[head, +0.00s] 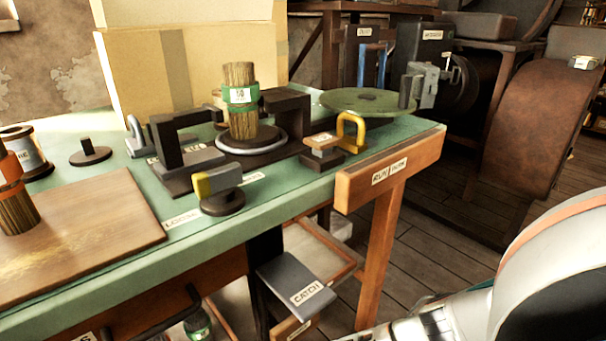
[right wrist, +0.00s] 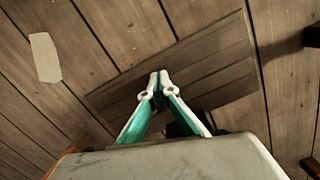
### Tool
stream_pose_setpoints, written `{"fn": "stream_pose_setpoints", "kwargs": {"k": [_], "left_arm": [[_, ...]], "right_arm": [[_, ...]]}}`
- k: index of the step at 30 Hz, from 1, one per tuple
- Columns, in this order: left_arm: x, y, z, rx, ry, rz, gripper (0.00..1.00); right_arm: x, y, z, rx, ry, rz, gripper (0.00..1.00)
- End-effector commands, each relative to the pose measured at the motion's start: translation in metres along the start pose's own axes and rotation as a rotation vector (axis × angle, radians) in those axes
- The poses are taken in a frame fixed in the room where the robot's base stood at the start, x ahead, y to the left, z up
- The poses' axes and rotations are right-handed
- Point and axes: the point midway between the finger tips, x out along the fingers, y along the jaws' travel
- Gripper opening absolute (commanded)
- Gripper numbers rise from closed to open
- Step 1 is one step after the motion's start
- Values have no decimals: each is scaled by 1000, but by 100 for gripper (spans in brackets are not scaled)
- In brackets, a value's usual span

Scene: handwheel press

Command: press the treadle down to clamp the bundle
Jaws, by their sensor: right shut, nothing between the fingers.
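The bundle (head: 240,100) of tan sticks with a green band stands upright on a round plate in the press on the green bench. A dark grooved wooden board (right wrist: 215,65), apparently the treadle, lies low over the floor in the right wrist view; I cannot make it out in the head view. My right gripper (right wrist: 160,76) is shut and empty, with its fingertips over the board's middle. I cannot tell whether they touch it. My right arm enters the head view at lower right, but its fingers are not visible there. My left gripper is in neither view.
A grey lever labelled CATCH (head: 296,285) sticks out below the green bench (head: 225,222). A yellow-handled lever (head: 220,181) and a green disc (head: 368,101) are on top. A wooden leg (head: 380,250) stands at the bench's right end. Floor (head: 440,220) is open right of it.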

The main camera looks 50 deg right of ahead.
Motion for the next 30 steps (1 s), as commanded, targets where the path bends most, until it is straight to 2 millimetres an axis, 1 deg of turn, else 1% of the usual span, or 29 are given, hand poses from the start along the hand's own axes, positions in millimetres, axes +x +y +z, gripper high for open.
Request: {"fn": "stream_pose_setpoints", "kwargs": {"k": [7, 10, 27, 30], "left_arm": [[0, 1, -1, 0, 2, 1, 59], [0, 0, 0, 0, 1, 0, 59], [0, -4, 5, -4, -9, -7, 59], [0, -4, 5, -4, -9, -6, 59]], "right_arm": [[-1, -1, -1, 0, 1, -1, 0], [2, -1, -1, 1, 0, -1, 0], [62, 0, -5, 2, -2, 1, 0], [63, 0, -6, 0, 0, 0, 0]]}}
